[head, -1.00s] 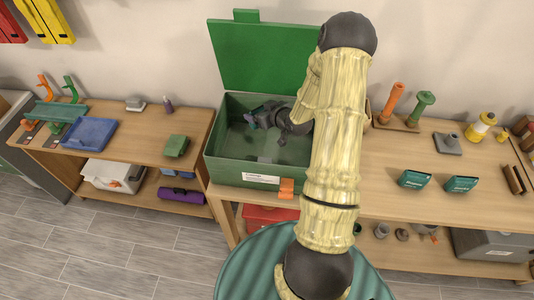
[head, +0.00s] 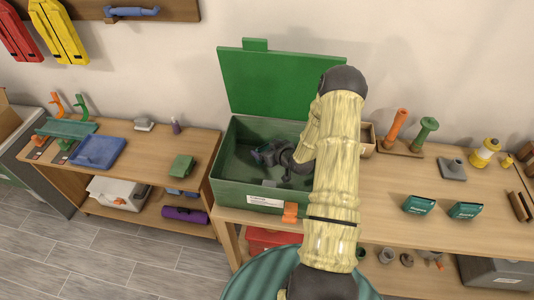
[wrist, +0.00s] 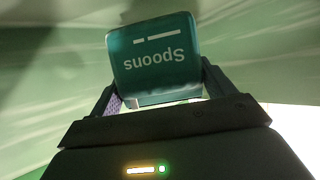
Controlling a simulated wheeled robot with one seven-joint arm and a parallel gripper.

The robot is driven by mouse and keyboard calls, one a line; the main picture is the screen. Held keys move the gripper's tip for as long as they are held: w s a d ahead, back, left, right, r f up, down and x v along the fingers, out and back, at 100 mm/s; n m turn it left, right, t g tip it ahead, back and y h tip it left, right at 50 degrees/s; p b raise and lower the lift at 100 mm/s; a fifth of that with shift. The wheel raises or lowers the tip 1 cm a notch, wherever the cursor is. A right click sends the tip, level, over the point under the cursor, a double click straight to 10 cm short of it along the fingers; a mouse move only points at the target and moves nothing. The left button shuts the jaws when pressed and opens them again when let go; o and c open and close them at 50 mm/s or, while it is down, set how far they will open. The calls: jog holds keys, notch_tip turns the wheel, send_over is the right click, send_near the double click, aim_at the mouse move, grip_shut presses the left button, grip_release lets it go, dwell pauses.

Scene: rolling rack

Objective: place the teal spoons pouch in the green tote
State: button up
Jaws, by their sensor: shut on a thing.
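The teal spoons pouch (wrist: 155,62) is between my gripper's fingers in the wrist view, its "Spoons" label upside down. My gripper (wrist: 158,98) is shut on it. In the head view my gripper (head: 268,156) is inside the open green tote (head: 262,193), above its floor. Pale green tote surfaces fill the wrist view around the pouch. Whether the pouch touches the tote floor cannot be told. My arm hides the tote's right part.
The tote's green lid (head: 280,82) stands open at the back. Two other teal pouches (head: 419,205) (head: 466,211) stand on the bench to the right. A blue tray (head: 98,151) and a green box (head: 182,167) are on the left bench.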

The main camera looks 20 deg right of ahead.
jog(key=shift+w+f, duration=0.1)
jog(key=shift+f, duration=1.45)
jog(key=o, duration=1)
jog(key=shift+f, duration=0.1)
jog(key=shift+c, duration=0.2)
jog(key=shift+p, duration=0.3)
jog(key=b+v, duration=0.3)
jog(key=v, duration=0.9)
